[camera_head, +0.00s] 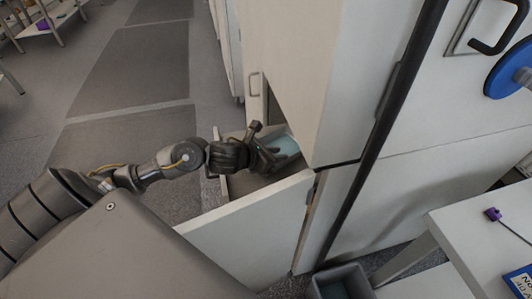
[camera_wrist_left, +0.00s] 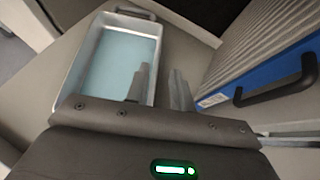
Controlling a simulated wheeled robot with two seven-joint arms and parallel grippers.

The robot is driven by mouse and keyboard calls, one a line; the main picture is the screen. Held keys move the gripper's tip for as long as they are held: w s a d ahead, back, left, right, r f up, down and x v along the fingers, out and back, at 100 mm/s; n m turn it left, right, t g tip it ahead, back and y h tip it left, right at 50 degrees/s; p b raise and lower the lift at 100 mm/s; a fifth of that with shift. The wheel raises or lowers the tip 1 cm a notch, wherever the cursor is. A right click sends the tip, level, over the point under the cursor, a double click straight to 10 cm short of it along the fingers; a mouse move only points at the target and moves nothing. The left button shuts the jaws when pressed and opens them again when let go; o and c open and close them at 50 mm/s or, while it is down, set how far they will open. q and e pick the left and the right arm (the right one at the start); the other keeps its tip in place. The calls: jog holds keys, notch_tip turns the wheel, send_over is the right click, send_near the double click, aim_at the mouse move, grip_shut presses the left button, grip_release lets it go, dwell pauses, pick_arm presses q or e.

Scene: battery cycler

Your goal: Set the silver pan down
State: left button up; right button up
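The silver pan (camera_wrist_left: 98,45) is a rectangular, shallow pan with a light blue inside. In the left wrist view it appears level over a beige-grey surface; I cannot tell whether its underside touches it. In the head view only a pale blue part of the pan (camera_head: 285,146) shows beyond my left gripper (camera_head: 268,158). In the left wrist view the fingers of my left gripper (camera_wrist_left: 160,86) are apart. One finger overlaps the pan's inside and the other is outside its right wall, with the wall seen between them. My right gripper is not in view.
The pan is inside an opened compartment with a pale front panel (camera_head: 250,222), under the tall white cabinet (camera_head: 290,60). A ribbed, blue-edged unit with a black handle (camera_wrist_left: 278,88) is close on the right. A grey bin (camera_head: 340,283) and white table (camera_head: 485,235) are at lower right.

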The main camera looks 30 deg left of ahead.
pick_arm(q)
jog(key=v, duration=0.4)
jog(key=shift+s, duration=0.1)
jog(key=shift+s+a+r, duration=0.1)
jog(key=shift+s+r, duration=0.2)
jog(key=shift+s, duration=0.05)
